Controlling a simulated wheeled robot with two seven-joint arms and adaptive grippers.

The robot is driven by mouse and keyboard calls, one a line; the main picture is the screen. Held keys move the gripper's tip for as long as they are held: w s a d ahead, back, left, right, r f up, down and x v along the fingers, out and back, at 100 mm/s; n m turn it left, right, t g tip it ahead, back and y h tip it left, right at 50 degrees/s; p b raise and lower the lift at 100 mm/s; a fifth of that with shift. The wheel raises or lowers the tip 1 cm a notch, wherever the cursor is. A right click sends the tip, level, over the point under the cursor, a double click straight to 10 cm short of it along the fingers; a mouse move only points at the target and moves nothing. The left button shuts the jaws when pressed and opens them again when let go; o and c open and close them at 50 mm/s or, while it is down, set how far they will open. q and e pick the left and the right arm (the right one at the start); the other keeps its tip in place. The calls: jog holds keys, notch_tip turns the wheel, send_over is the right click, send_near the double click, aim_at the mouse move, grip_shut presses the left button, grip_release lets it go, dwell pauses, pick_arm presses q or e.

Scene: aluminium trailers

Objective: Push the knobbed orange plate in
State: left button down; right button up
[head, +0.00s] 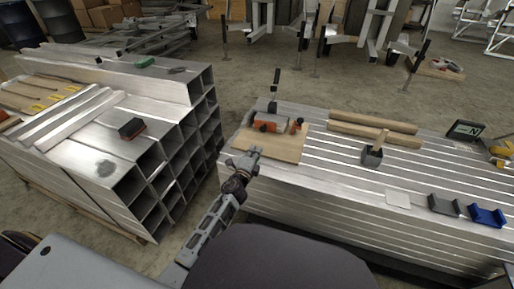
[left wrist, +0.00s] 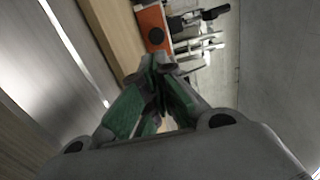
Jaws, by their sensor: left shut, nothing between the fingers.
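The orange plate (head: 263,127) is on the near face of a grey metal device standing on a wooden board. In the left wrist view the orange plate (left wrist: 151,22) shows just beyond the fingertips, with a round dark knob (left wrist: 156,35) on it. My left gripper (head: 249,153) is shut and empty, over the near left part of the board. In the left wrist view its fingertips (left wrist: 158,63) are together and look apart from the plate. How far the plate stands out cannot be told. My right gripper is not in view.
The wooden board (head: 287,151) lies on a ribbed aluminium bench (head: 335,165). A black-handled lever (head: 276,77) rises behind the device. Wooden bars (head: 372,128) and a dark block with a wooden handle (head: 372,156) lie to the right. Stacked square tubes (head: 175,155) stand left, across a gap.

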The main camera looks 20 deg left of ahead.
pick_arm(q)
jog(key=shift+s, duration=0.6)
